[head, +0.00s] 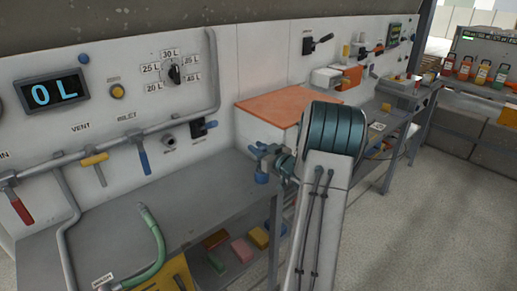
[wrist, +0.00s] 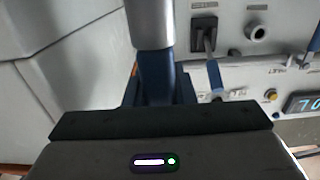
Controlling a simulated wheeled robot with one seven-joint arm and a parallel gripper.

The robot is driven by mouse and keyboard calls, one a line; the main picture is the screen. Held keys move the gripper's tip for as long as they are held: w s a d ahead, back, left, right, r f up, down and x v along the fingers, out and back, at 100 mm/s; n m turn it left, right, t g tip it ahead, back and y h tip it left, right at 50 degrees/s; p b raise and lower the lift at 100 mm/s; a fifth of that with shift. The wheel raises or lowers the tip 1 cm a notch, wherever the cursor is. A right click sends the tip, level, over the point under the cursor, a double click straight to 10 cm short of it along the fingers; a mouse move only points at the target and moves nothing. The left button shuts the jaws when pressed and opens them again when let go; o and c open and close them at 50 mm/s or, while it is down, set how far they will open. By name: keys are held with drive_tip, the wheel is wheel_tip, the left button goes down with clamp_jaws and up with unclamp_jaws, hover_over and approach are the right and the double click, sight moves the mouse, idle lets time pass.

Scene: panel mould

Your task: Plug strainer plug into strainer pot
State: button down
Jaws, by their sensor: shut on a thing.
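My gripper (head: 262,165) is beside the right end of the grey bench, in front of the white panel. In the wrist view my gripper (wrist: 155,95) is shut on a smooth grey cylindrical thing, which I take for the strainer plug (wrist: 150,22). The plug is cut off by the picture's top edge, so its far end is hidden. In the head view it cannot be told apart from the gripper. A round grey fitting (head: 168,140) sticks out of the panel, left of the gripper and apart from it; it also shows in the wrist view (wrist: 257,32). I cannot clearly identify the strainer pot.
A black switch box with a blue lever (head: 203,128) sits on the panel near the gripper. Red, yellow and blue valve handles (head: 95,160) hang from a pipe. A green hose (head: 152,245) lies on the bench (head: 185,205). An orange-topped box (head: 268,108) stands behind my arm.

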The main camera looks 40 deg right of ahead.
drive_tip(key=shift+f+b, duration=1.25)
drive_tip(key=shift+f, duration=0.4)
drive_tip(key=c, duration=1.1)
unclamp_jaws()
drive_tip(key=s, duration=0.9)
drive_tip(key=s+d+b, duration=0.1)
drive_tip(key=s, duration=0.3)
drive_tip(key=shift+s, duration=0.4)
